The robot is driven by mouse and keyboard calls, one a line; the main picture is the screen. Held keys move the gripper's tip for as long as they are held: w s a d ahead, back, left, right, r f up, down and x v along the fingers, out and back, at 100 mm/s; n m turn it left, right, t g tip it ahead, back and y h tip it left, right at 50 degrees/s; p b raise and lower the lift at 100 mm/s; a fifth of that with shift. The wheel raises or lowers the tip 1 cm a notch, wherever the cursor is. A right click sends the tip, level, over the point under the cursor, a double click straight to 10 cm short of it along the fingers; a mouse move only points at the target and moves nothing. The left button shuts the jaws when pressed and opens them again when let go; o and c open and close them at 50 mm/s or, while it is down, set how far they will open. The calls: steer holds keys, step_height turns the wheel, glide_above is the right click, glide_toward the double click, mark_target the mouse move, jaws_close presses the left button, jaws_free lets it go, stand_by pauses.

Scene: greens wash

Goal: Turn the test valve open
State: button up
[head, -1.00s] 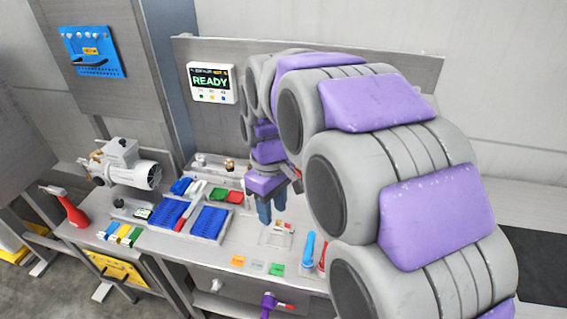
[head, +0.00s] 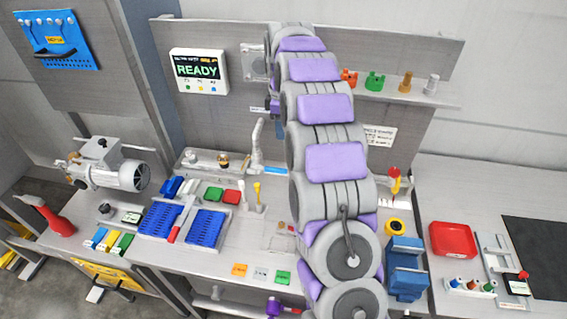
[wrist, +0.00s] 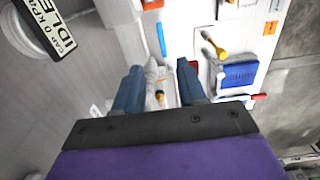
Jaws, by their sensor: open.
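My gripper (wrist: 159,75) is open in the wrist view, its two blue fingers spread apart. A pale upright fitting with a brass-coloured tip (wrist: 159,97) shows between them; I cannot tell whether it touches either finger. In the head view my arm hides most of the gripper, near the back panel. No part is clearly marked as the test valve. A purple fitting with a red handle (head: 273,306) is low at the bench front, partly cut off. A grey bent pipe (head: 257,140) stands at the bench back.
A READY display (head: 198,70) is on the back panel. An IDLE readout (wrist: 48,28) shows in the wrist view. Coloured fittings (head: 375,82) line the shelf.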

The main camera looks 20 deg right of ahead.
mark_target(282, 169)
step_height(282, 169, down, 17)
steer(key=b, duration=0.3)
steer(key=shift+f, duration=0.2)
steer(key=shift+c, duration=0.3)
jaws_close()
stand_by(0.4)
